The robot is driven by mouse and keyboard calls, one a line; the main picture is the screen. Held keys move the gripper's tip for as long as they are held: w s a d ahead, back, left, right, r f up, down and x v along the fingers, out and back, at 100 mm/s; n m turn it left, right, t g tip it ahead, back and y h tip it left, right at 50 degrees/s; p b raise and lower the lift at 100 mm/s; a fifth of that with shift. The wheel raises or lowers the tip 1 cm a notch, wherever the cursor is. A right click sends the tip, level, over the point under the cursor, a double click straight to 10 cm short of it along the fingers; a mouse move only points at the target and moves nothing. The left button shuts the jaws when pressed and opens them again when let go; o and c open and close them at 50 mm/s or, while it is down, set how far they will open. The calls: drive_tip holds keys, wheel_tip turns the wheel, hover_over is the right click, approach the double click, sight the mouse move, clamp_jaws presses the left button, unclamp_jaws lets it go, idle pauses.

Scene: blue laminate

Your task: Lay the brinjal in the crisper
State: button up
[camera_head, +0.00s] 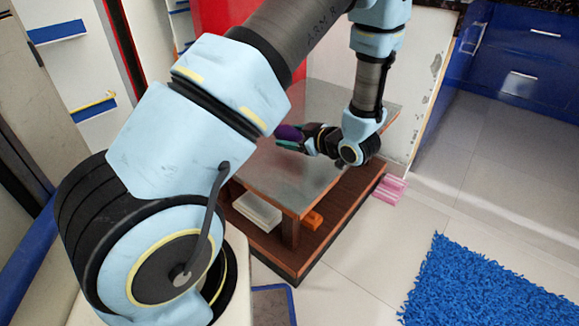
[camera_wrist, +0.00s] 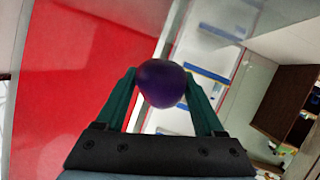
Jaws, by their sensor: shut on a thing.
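The brinjal (camera_wrist: 161,83) is a smooth dark purple, rounded vegetable. In the wrist view it sits between the two green fingers of my gripper (camera_wrist: 160,92), which is shut on it. In the head view the brinjal (camera_head: 287,131) shows as a small purple patch at the fingertips of my gripper (camera_head: 291,139), above the grey top of a low table. The fingers point left, and part of the brinjal is hidden by them. I cannot make out a crisper for certain in either view.
The low brown table (camera_head: 333,208) has a lower shelf with a white item (camera_head: 257,211) and an orange item (camera_head: 313,220). A red panel (camera_head: 121,45) stands behind, beside white shelving with blue edges (camera_head: 57,32). A blue rug (camera_head: 490,283) lies at right; floor between is mostly clear.

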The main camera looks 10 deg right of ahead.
sight(291, 169)
wheel_tip(291, 169, down, 9)
drive_tip(key=shift+r+b, duration=0.15)
drive_tip(key=shift+b, duration=0.4)
drive_tip(key=shift+f, duration=0.25)
drive_tip(key=o, duration=1.5)
